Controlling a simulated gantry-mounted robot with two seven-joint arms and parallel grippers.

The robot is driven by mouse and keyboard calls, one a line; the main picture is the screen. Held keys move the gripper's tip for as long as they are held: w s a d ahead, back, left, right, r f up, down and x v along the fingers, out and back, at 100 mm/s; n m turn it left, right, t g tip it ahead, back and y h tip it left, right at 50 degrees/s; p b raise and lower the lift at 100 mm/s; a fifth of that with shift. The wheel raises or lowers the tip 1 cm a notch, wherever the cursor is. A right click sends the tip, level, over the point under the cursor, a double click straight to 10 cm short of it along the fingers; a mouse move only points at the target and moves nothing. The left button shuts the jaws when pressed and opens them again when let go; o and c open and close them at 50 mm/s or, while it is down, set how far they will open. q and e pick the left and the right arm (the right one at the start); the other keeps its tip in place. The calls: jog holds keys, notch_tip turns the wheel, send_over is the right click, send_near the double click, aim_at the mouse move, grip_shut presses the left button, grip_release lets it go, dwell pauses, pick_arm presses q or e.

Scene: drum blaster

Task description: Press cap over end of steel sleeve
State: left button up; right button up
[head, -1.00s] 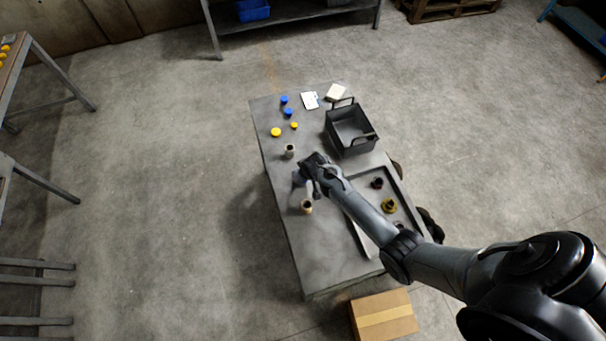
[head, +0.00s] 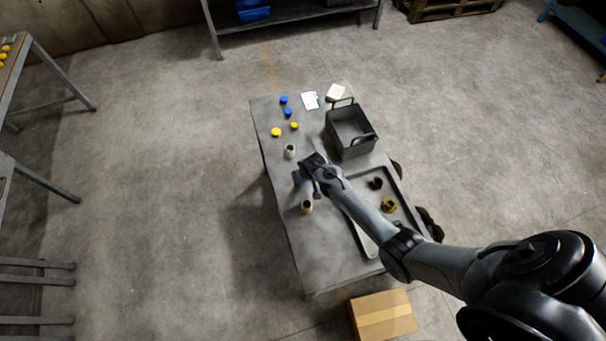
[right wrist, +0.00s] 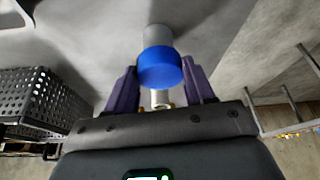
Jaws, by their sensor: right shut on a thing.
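In the right wrist view a blue cap (right wrist: 160,68) sits between the two purple fingers of my right gripper (right wrist: 160,82), which is shut on it. A grey steel sleeve (right wrist: 157,38) runs on from the cap's far side, in line with it. The cap covers the sleeve's near end; how far it is seated cannot be told. In the head view my right gripper (head: 304,182) is low over the left side of the workbench (head: 330,268), between two upright sleeves (head: 290,151) (head: 306,207). The held cap is hard to make out there. My left gripper is not in view.
Two blue caps (head: 284,100) and two yellow caps (head: 276,132) lie at the bench's far left. A dark basket (head: 350,132) stands at the back right. A shallow tray (head: 362,236) with small parts lies under my arm. The bench's front is clear.

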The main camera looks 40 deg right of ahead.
jog(key=shift+f, duration=0.3)
dwell(0.6)
jog(key=o, duration=1.1)
jog(key=shift+c, duration=0.2)
jog(key=o, duration=0.3)
jog(key=shift+o, duration=0.2)
notch_tip(320, 180, up, 3)
jog(key=p, duration=0.3)
jog(key=shift+r, duration=0.1)
jog(key=shift+r+p, duration=0.85)
jog(key=shift+p, duration=0.25)
